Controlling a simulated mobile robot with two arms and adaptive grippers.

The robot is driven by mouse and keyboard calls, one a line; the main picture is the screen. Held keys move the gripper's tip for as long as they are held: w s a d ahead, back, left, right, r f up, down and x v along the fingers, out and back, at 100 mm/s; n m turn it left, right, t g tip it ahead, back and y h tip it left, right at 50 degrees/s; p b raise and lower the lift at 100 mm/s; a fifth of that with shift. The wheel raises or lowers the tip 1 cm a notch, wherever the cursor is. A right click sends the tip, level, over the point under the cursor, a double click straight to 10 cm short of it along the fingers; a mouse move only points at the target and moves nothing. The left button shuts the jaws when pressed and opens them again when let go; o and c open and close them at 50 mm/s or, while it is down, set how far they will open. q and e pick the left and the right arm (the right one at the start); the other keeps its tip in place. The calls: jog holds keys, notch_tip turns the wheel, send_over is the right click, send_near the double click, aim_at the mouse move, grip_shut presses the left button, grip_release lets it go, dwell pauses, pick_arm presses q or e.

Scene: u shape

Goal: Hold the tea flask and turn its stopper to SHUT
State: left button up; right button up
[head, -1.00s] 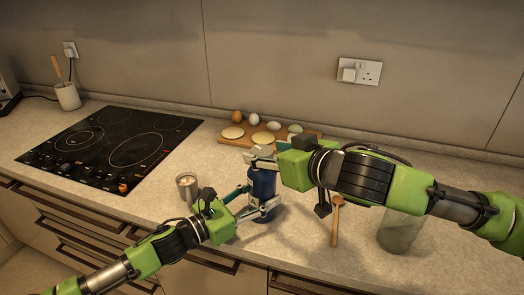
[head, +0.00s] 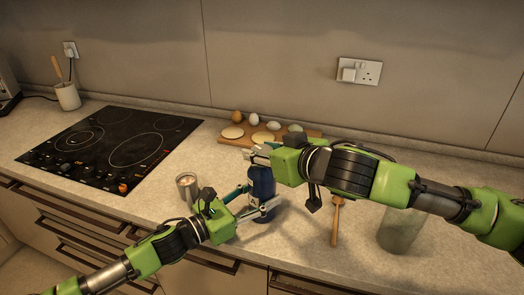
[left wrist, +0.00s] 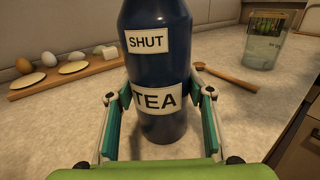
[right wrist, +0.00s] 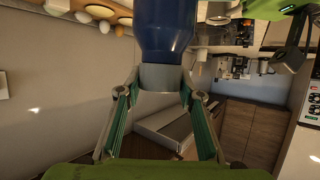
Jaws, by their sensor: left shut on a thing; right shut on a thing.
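The tea flask (head: 261,181) is dark blue and stands upright on the worktop. The left wrist view shows its TEA label (left wrist: 157,98) and, higher up, a SHUT label (left wrist: 146,42). My left gripper (head: 262,206) is shut on the flask's body at the height of the TEA label. My right gripper (head: 258,154) is at the flask's top, above the left one. In the right wrist view it is shut on the grey stopper (right wrist: 162,78). No mark on the stopper shows, so its turn relative to the SHUT label cannot be told.
A metal cup (head: 187,189) stands left of the flask, near the black hob (head: 110,148). A board (head: 231,142) with eggs and pale rounds lies behind. A wooden spoon (head: 336,228) and a glass jar (head: 399,233) are to the right. The front worktop is mostly clear.

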jog(key=shift+f, duration=0.15)
jog(key=shift+d+n+g+y, duration=0.1)
jog(key=shift+n+g+y, duration=0.7)
jog(key=shift+n+y, duration=0.2)
jog(key=n+g+y, duration=0.2)
jog(key=n+g, duration=0.1)
jog(key=shift+w+f, duration=0.1)
jog(key=shift+f, duration=0.05)
jog(key=n+g, duration=0.2)
jog(key=n+g+y, duration=0.1)
jog(key=n+g, duration=0.1)
jog(key=n+g+y, duration=0.1)
jog(key=n+g, duration=0.1)
jog(key=shift+r+g, duration=0.25)
jog(key=shift+g, duration=0.05)
jog(key=shift+w+d+n+g, duration=0.1)
jog(key=shift+w+n+g, duration=0.1)
jog(key=shift+n+g, duration=1.45)
jog(key=shift+s+f+n+g+h, duration=0.1)
jog(key=shift+s+n+g+h, duration=0.15)
jog(key=shift+g+h, duration=0.25)
jog(key=o, duration=1.1)
jog(key=shift+a, duration=0.2)
